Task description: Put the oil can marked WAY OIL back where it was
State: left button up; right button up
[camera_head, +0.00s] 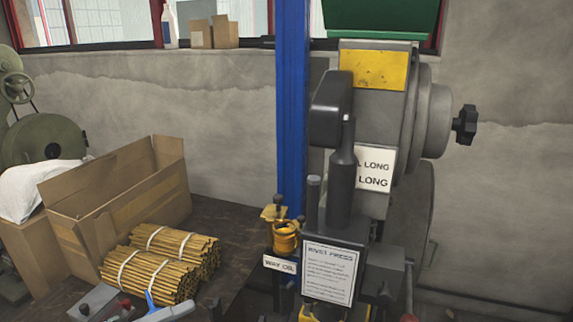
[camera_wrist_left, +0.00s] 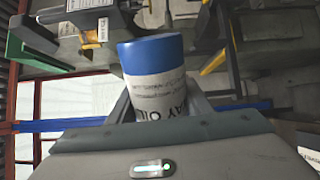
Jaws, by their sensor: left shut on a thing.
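The oil can (camera_wrist_left: 158,92), with a blue end and a white label reading partly "AY OIL", is in the left wrist view. My left gripper (camera_wrist_left: 160,108) is shut on it, with a grey finger on each side. In the head view a white sign reading WAY OIL (camera_head: 280,263) is fixed below a yellow ringed piece (camera_head: 285,238) beside the blue post (camera_head: 291,100). I cannot tell whether that piece is a holder. I do not see the can or clearly make out my left gripper in the head view. My right gripper is not in view.
The grey rivet press (camera_head: 342,185) stands right of the post, with a sign plate (camera_head: 329,270) in front. Bundles of yellow rods (camera_head: 150,275) and an open cardboard box (camera_head: 105,205) crowd the left. Small tools (camera_head: 170,312) lie at the bottom edge.

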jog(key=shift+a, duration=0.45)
